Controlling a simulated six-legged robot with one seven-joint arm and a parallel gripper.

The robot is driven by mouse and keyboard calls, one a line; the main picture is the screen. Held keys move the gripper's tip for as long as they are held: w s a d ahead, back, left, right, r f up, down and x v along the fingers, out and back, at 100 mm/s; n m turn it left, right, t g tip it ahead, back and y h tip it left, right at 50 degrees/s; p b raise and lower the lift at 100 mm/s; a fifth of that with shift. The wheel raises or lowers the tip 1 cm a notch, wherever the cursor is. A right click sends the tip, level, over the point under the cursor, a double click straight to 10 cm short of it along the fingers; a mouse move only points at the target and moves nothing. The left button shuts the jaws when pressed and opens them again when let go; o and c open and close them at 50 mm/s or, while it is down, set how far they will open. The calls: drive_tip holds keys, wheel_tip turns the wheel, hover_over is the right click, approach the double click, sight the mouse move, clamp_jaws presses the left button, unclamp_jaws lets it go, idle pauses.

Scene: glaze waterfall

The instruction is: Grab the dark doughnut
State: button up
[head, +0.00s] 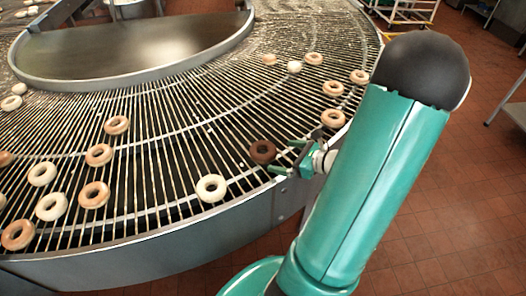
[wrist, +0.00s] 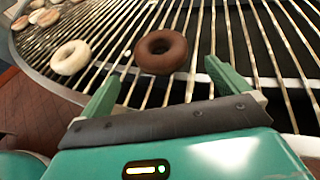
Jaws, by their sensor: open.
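The dark doughnut (head: 263,152) is a brown ring lying flat on the curved wire rack conveyor (head: 180,190), near its outer edge. My gripper (head: 281,159) reaches in from the right, its green fingers open beside the doughnut. In the wrist view the dark doughnut (wrist: 161,52) lies just ahead of the two spread fingers of my gripper (wrist: 163,85), roughly centred between them. Nothing is held. The doughnut is fully visible in the wrist view.
A pale doughnut (head: 211,188) lies left of the dark one, also seen in the wrist view (wrist: 70,57). Several tan and white doughnuts are spread over the rack. A metal rim (head: 150,258) bounds the rack. Red tiled floor (head: 450,200) lies to the right.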

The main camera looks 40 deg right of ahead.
sight(270, 152)
drive_tip(key=x, duration=0.7)
drive_tip(key=shift+w+r, duration=0.15)
drive_tip(key=shift+w, duration=0.1)
drive_tip(key=c, duration=0.9)
